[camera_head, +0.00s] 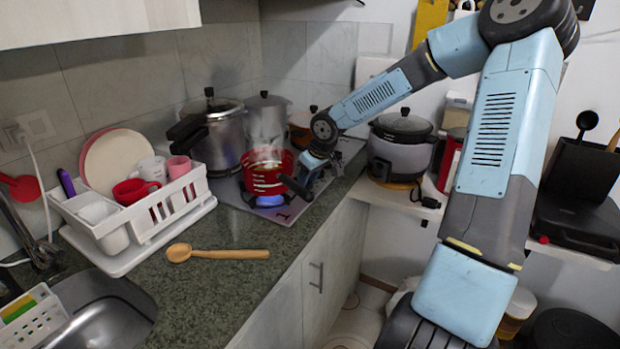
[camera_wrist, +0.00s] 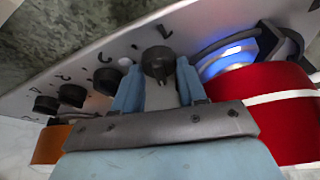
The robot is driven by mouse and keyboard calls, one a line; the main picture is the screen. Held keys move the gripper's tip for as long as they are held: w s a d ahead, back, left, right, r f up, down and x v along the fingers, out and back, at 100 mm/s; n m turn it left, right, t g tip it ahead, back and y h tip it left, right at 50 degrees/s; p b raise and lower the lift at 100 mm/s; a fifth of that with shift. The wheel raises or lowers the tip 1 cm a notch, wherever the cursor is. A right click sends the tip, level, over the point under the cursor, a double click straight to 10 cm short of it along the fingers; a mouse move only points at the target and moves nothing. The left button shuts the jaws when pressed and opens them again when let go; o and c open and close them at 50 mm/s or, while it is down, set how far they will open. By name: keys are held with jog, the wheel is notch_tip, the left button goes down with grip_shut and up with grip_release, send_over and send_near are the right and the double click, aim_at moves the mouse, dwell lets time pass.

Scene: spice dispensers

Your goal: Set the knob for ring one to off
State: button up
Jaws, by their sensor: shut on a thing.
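The stove's control panel (camera_wrist: 190,28) fills the top of the wrist view, with a row of dark knobs and printed marks. The knob between my fingers (camera_wrist: 158,60) is the rightmost visible one, beside a mark like an upside-down 1. My gripper (camera_wrist: 158,68) is shut on this knob, one finger on each side. Its exact pointer angle is hard to tell. A lit ring with blue flame (camera_wrist: 228,58) glows next to it, under the red pot (camera_wrist: 275,110). In the head view, the red pot (camera_head: 266,180) stands on the flame and my gripper (camera_head: 312,172) is at the stove's right edge.
Other knobs (camera_wrist: 72,95) line up to the left, close to my left finger. The red pot is close on the right. In the head view, steel pots (camera_head: 222,140) stand behind, a rice cooker (camera_head: 400,150) right, and a wooden spoon (camera_head: 225,253) lies in front.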

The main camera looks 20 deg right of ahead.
jog(key=shift+d+n+g+y, duration=0.15)
jog(key=shift+n+g+y, duration=0.25)
jog(key=shift+n, duration=1)
jog(key=o, duration=0.7)
jog(key=shift+r, duration=0.1)
jog(key=v, duration=1.3)
jog(key=shift+s+d+r, duration=0.1)
jog(key=shift+d+r, duration=0.1)
